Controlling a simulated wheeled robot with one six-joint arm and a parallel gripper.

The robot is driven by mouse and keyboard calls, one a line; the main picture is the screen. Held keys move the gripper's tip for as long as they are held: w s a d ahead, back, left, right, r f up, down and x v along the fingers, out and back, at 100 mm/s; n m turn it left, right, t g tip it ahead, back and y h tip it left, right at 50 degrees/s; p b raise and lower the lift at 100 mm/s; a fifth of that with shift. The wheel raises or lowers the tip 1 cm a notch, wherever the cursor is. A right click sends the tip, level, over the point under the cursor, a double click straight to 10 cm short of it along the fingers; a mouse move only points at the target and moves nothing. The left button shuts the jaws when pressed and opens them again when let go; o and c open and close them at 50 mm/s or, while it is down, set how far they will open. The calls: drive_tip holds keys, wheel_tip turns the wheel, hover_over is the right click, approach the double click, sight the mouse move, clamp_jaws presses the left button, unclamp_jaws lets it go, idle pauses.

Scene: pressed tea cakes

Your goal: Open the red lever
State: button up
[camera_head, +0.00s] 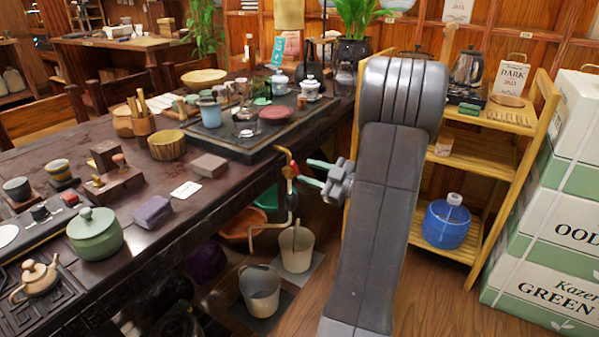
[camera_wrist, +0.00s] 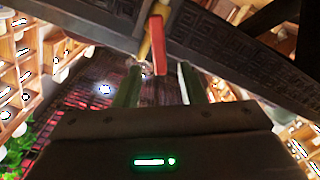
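The red lever (camera_head: 291,170) sits on a small brass-coloured tap at the right edge of the dark tea table. In the wrist view the red lever (camera_wrist: 158,45) hangs just beyond the fingertips, roughly in line with the gap between them. My gripper (camera_head: 306,172) is to the right of the lever, with its two green fingers pointing left at it. In the wrist view my gripper (camera_wrist: 159,72) has its fingers apart with nothing held between them. I cannot tell whether a finger touches the lever.
The dark table (camera_head: 235,190) carries cups, bowls and a green lidded pot (camera_head: 94,234). Below the tap stand a pale bucket (camera_head: 297,250) and a grey bucket (camera_head: 260,291). A wooden shelf (camera_head: 490,155) and stacked boxes (camera_head: 550,225) stand right of my arm.

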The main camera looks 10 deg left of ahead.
sight(296, 167)
drive_tip(key=shift+b+x, duration=0.3)
drive_tip(key=shift+x, duration=1.75)
clamp_jaws()
